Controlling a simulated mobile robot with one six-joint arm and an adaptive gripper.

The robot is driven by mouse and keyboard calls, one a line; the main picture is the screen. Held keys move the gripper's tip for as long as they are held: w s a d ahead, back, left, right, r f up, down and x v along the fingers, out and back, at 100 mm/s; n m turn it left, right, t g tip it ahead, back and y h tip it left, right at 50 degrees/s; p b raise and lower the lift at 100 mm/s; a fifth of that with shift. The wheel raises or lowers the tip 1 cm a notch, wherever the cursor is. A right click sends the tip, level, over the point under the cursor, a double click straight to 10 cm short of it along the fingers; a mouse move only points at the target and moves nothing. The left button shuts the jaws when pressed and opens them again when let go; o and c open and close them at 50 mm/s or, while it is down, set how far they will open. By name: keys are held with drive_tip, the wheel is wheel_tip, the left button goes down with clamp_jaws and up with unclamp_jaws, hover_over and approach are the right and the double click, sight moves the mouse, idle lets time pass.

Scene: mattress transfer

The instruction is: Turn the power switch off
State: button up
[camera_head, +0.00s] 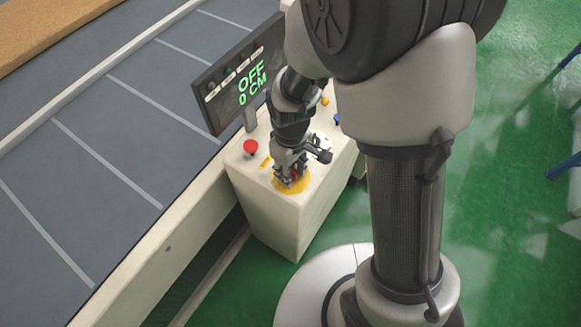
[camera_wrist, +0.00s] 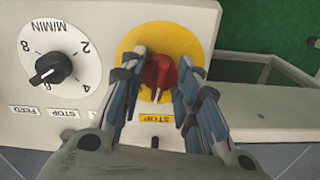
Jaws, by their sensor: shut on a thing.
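The power switch is a red rotary knob (camera_wrist: 159,72) on a round yellow plate (camera_wrist: 188,43), on top of the white control box (camera_head: 292,222). In the wrist view my gripper (camera_wrist: 160,82) has its blue-padded fingers on both sides of the red knob, shut on it. The knob's pointer is toward the bottom of the wrist view, near the yellow STOP label (camera_wrist: 156,142). In the head view my gripper (camera_head: 288,176) points down onto the yellow plate (camera_head: 305,184) and mostly hides the knob. The display (camera_head: 240,75) reads OFF and 0 CM in green.
A black dial (camera_wrist: 50,70) marked M/MIN sits beside the switch. A red push button (camera_head: 250,147) is at the box's left. A grey conveyor (camera_head: 110,100) runs along the left.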

drive_tip(key=n, duration=0.5)
drive_tip(key=shift+n+p, duration=0.3)
drive_tip(key=shift+p, duration=0.05)
drive_tip(key=n, duration=0.5)
drive_tip(key=shift+n, duration=0.3)
drive_tip(key=o, duration=1.1)
wheel_tip(320, 180, up, 12)
idle(0.5)
drive_tip(key=s+d+r+m+t, duration=0.4)
drive_tip(key=s+d+r+m, duration=0.6)
drive_tip(key=m, duration=0.9)
drive_tip(key=s+r, duration=0.3)
drive_tip(key=r, duration=0.1)
drive_tip(key=shift+s+d+m+t, duration=0.3)
drive_tip(key=shift+d, duration=0.1)
